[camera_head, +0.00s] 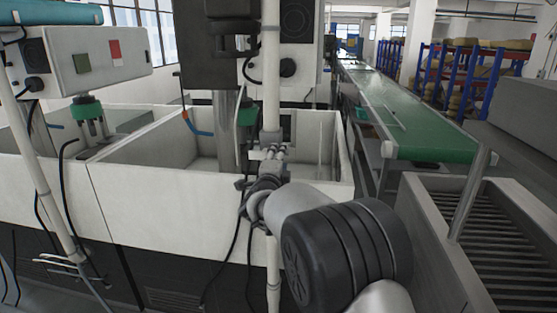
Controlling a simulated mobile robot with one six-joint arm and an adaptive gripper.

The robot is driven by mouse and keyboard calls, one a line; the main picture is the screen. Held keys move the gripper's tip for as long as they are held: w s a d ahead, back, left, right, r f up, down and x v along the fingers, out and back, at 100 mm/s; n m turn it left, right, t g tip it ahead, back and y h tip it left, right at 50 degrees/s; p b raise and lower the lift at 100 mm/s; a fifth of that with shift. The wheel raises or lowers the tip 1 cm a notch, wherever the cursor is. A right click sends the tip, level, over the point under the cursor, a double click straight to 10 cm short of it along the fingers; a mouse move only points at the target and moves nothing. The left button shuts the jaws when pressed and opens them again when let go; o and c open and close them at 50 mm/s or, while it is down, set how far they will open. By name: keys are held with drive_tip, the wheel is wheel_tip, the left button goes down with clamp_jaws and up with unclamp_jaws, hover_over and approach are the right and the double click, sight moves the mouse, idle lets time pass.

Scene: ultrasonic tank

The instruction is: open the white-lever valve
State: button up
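A white vertical pipe (271,90) runs down in front of the middle tank. My gripper (268,157) is at this pipe, near the tank's front rim, with my arm reaching in from the lower right. Small pale and grey parts show around the fingers; I cannot tell which are valve and which are fingers. The white lever cannot be made out clearly, and the gripper and wrist hide part of the pipe. Whether the fingers touch or hold anything is too small to tell.
The middle white tank (160,200) is open-topped. A control box (85,60) and another slanting white pipe (45,190) stand left. A blue-tipped hose (197,130) hangs inside the tank. A green conveyor (410,120) and a metal roller table (440,250) stand right. Dark cables hang in front.

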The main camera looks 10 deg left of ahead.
clamp_jaws()
idle(0.3)
drive_tip(key=shift+r, duration=0.1)
drive_tip(key=a+r+n+p, duration=0.1)
drive_tip(key=n+p, duration=0.2)
drive_tip(key=n, duration=0.2)
drive_tip(key=a+r+n+p, duration=0.1)
drive_tip(key=n+p, duration=0.3)
drive_tip(key=n, duration=0.1)
drive_tip(key=a+r+n+p, duration=0.1)
drive_tip(key=n+p, duration=0.3)
drive_tip(key=n, duration=0.1)
drive_tip(key=shift+r, duration=0.4)
drive_tip(key=shift+w+a+n+p, duration=0.1)
drive_tip(key=shift+a+n+p, duration=0.15)
drive_tip(key=shift+n+p, duration=0.35)
drive_tip(key=shift+a+n+p, duration=0.2)
drive_tip(key=shift+n+p, duration=0.1)
drive_tip(key=shift+n, duration=0.6)
